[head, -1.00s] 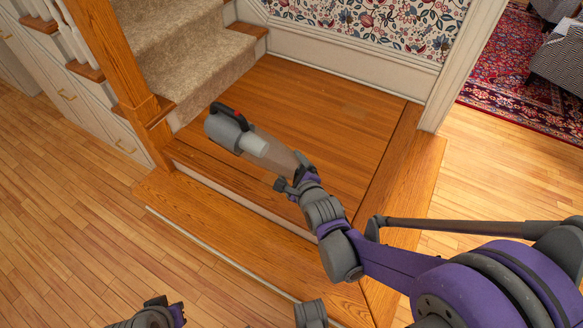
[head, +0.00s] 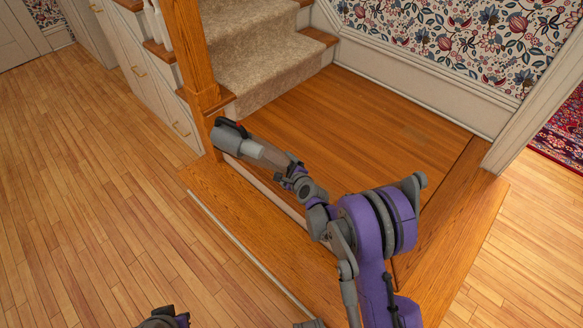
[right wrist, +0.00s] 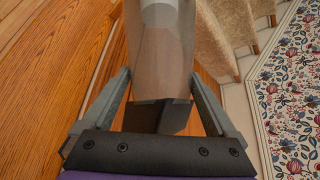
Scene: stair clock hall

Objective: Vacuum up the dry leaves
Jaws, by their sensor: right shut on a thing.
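A handheld vacuum (head: 230,140) has a grey body, a dark handle with a red part and a see-through front section. My right gripper (head: 287,170) is shut on that front section. In the right wrist view the gripper (right wrist: 160,100) has one finger on each side of the vacuum (right wrist: 160,50). The vacuum appears over the left side of the wooden landing (head: 350,110), near the newel post; its height is hard to judge. My left gripper (head: 165,319) is cut off at the bottom edge, its jaws unclear. I can make out no dry leaves.
Carpeted stairs (head: 262,55) rise behind the landing beside a wooden newel post (head: 190,60). A wooden step (head: 240,225) borders the landing in front. A flowered wall (head: 460,45) stands at the back. Open plank floor (head: 90,190) lies to the left.

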